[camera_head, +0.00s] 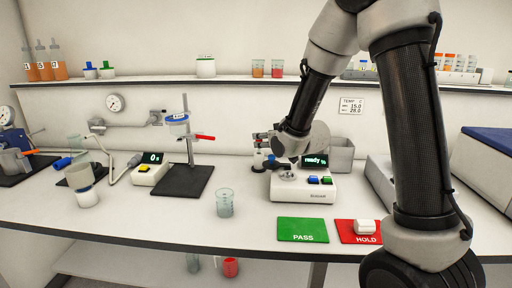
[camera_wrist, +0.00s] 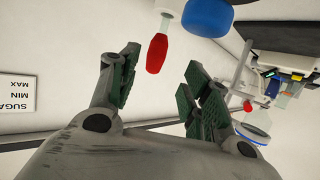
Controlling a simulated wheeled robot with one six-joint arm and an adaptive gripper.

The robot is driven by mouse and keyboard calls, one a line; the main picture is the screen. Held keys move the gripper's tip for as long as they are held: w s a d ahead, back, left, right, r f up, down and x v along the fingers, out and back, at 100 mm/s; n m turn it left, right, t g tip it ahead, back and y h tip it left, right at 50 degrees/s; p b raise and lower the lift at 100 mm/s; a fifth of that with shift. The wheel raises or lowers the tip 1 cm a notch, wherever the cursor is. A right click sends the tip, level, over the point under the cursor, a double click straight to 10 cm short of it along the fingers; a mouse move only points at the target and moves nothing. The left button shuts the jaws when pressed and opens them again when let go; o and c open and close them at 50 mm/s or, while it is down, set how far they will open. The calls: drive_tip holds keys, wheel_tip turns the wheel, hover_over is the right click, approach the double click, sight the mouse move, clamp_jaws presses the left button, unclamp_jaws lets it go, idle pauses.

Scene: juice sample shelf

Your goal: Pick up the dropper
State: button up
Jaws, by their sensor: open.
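The dropper (camera_wrist: 157,53) shows in the wrist view as a red bulb on a pale stem, at the top middle. My gripper (camera_wrist: 163,68) is open, with its dark green pads apart on either side of the bulb in the picture. Nothing is held, and I cannot tell how much depth lies between pads and bulb. In the head view my gripper (camera_head: 263,140) is just above the back of the counter, beside the "ready" instrument (camera_head: 306,188). I cannot make out the dropper there.
A blue-capped item (camera_wrist: 208,14) is close beside the dropper. In the head view, a beaker (camera_head: 224,204), a stand on a black base (camera_head: 184,181), a grey bin (camera_head: 342,155), the green PASS mat (camera_head: 302,226) and the red HOLD mat (camera_head: 350,238) surround the instrument. A shelf (camera_head: 230,79) runs above.

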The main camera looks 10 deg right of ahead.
sight(259, 151)
drive_tip(key=x, duration=0.6)
drive_tip(key=shift+w+d, duration=0.25)
drive_tip(key=shift+w, duration=0.1)
drive_tip(key=c, duration=0.8)
